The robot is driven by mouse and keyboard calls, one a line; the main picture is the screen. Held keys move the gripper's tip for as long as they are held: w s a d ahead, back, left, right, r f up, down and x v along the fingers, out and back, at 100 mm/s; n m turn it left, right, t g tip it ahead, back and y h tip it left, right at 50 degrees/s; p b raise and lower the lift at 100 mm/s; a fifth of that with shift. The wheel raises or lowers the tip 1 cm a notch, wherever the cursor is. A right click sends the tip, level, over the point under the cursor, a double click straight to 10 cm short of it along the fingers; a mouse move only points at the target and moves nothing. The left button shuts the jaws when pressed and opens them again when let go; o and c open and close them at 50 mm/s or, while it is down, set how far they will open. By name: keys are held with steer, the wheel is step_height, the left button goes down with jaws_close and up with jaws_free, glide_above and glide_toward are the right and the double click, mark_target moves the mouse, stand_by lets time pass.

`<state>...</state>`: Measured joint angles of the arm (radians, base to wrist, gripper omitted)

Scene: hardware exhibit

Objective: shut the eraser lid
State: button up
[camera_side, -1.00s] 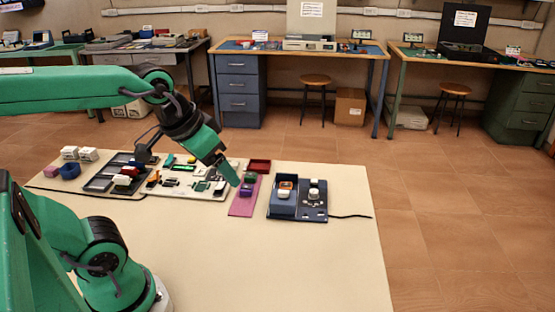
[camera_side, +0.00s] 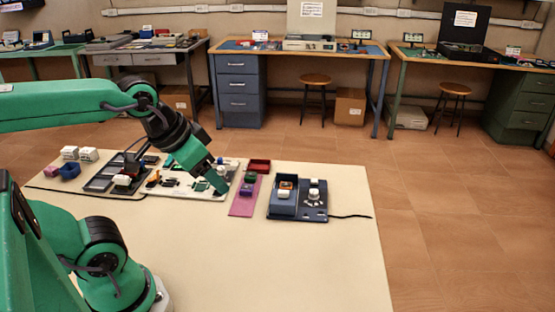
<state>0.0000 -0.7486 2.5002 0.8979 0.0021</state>
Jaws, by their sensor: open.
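The dark blue unit (camera_side: 313,216) on the right of the table has an open box-like part on its left and small white parts on its right. It looks like the eraser, but no label can be read. An orange-rimmed piece (camera_side: 286,184) and a white block (camera_side: 284,195) show at the open part. I cannot clearly make out the lid or its angle. My gripper (camera_side: 222,188) is open, pointing down and right over the right end of the white board. It is left of the blue unit and apart from it. The fingertips are small and hard to separate.
A pink mat (camera_side: 239,209) with a green and a purple block lies between my gripper and the blue unit. A dark red tray (camera_side: 259,166) is behind it. The white board (camera_side: 172,193) holds several small parts. A black cable (camera_side: 350,216) runs right. The table front is clear.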

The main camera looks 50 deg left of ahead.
steer(key=shift+w+f, duration=0.25)
steer(key=shift+w, duration=0.15)
steer(key=c, duration=0.7)
steer(key=w+f+m, duration=0.2)
steer(key=w, duration=0.1)
steer(key=w+f, duration=0.1)
steer(key=w, duration=0.1)
steer(key=shift+a+f+m+t, duration=0.15)
steer(key=shift+a+m+t, duration=0.15)
steer(key=shift+a+m, duration=0.1)
jaws_close()
steer(key=w+a+f+m+t, duration=0.1)
steer(key=w+f+m, duration=0.4)
steer(key=w+f, duration=0.2)
steer(key=shift+a+f+y, duration=0.3)
steer(key=shift+f, duration=0.25)
